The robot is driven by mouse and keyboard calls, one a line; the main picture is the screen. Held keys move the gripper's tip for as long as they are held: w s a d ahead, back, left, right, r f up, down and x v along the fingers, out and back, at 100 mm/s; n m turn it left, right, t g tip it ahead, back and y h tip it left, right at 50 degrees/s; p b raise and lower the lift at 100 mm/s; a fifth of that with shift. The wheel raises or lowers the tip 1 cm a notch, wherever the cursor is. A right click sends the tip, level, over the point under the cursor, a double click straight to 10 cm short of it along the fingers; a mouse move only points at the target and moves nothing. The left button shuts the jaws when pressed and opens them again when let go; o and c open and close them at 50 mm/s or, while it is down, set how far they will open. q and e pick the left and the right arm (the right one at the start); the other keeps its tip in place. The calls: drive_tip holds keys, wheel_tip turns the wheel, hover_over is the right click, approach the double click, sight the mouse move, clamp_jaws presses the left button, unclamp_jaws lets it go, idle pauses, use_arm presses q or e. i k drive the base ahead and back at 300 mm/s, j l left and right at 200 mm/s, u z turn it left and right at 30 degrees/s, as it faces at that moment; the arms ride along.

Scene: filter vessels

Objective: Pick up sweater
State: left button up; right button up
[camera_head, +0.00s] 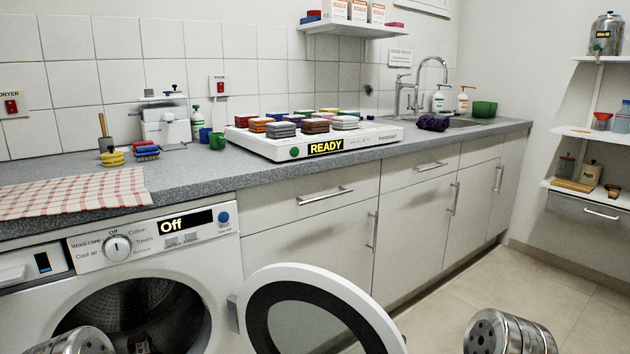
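A crumpled dark purple cloth item (432,123) lies on the counter in front of the sink; it may be the sweater, but its shape is too small to tell. Several small folded cloths (316,126) in different colours lie in rows on a white device (262,141) labelled "READY". No garment is clearly recognisable as a sweater. Metal cylindrical parts of my arms show at the bottom left and bottom right, well away from the counter items. The fingers of both my grippers are outside the picture.
The dryer (84,243) reads "Off"; its round door (262,310) stands open into the floor space. A checked towel (72,193) lies on the counter's left end. Sponges, cups and a white appliance (166,122) stand behind. Shelves (590,133) are at right; floor before the cabinets is clear.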

sight(425, 121)
drive_tip(key=z, duration=1.4)
drive_tip(key=i+l+z, duration=0.1)
drive_tip(key=i+z, duration=0.4)
drive_tip(key=i, duration=1.2)
drive_tip(key=i+u, duration=0.1)
drive_tip(key=i, duration=1.05)
drive_tip(key=i+l+u, duration=0.1)
drive_tip(key=i, duration=1.05)
drive_tip(key=l, duration=0.1)
